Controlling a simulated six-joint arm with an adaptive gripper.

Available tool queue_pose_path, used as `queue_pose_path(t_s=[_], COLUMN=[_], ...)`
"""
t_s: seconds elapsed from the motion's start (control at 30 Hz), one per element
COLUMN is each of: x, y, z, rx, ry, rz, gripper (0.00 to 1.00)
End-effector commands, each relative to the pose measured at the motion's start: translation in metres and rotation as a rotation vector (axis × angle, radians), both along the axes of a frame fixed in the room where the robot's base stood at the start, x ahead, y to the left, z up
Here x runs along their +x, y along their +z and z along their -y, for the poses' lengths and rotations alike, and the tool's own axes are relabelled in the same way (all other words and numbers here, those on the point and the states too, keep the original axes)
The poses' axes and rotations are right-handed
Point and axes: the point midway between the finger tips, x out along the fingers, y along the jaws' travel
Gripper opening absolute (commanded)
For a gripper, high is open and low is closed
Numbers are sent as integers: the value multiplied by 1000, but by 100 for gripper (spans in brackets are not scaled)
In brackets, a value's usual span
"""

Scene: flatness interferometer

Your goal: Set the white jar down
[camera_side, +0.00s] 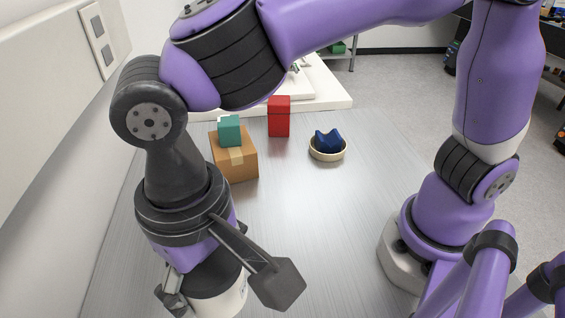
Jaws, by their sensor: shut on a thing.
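The white jar (235,303) has a dark top and shows at the bottom edge of the picture, left of the middle. Its lower part is cut off by the frame. My gripper (222,292) points down over it, with one finger on each side, and is shut on the jar. Whether the jar's base touches the table is out of view.
On the grey table (300,215), a cardboard box (236,165) carries a teal block (229,131). A red box (279,117) stands behind it. A round bowl (328,154) holds a dark blue object (328,140). A wall rises at left. The table's middle is clear.

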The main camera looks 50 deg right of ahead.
Motion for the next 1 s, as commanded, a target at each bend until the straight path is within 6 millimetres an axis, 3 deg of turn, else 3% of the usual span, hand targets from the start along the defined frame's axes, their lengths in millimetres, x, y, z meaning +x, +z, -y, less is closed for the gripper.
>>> queue_pose_path(t_s=[0.27,0.57,0.77,0.87,1.0], x=[0,51,102,129,156], y=[56,56,56,56,56], z=[-1,38,96,144,228], rx=[5,1,1,0,1], ry=[0,-189,-414,-571,-820], rz=[4,1,0,0,1], gripper=[27,27,27,27,27])
